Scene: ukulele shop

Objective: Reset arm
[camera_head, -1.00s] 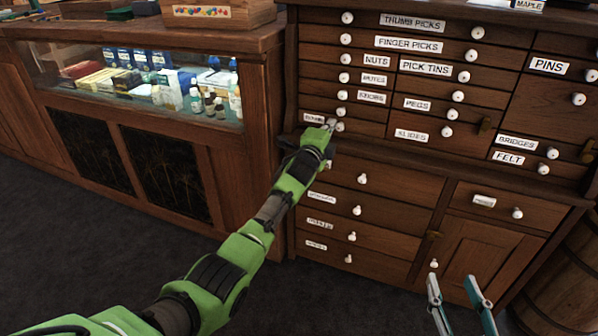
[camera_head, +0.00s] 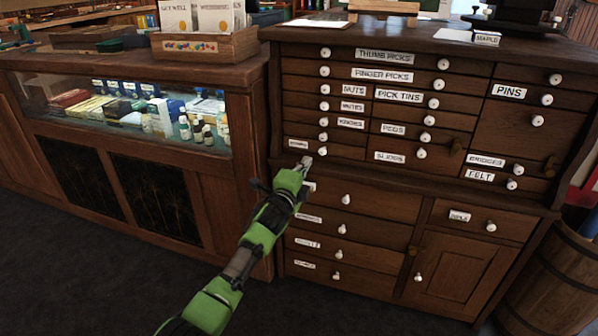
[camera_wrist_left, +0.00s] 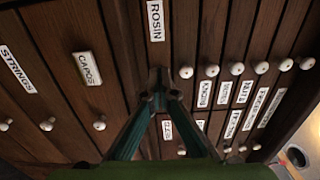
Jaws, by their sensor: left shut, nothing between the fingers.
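My left gripper (camera_head: 304,161) reaches in from the bottom left on its green arm. Its fingers are shut at the tips with nothing between them. It is in front of the dark wooden drawer cabinet (camera_head: 400,207), just below the drawer labelled ROSIN (camera_head: 299,143) and beside a white knob (camera_head: 323,151). In the left wrist view the fingertips (camera_wrist_left: 158,76) meet in front of the drawer fronts, below the ROSIN label (camera_wrist_left: 155,20) and left of a row of white knobs. I cannot tell whether they touch the wood. My right gripper is out of view.
A glass display counter (camera_head: 60,62) with bottles and boxes stands to the left. A wooden box (camera_head: 205,46) of cards sits on it. A barrel (camera_head: 553,285) stands right of the cabinet. The drawers look closed. Dark carpet (camera_head: 60,270) in front is clear.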

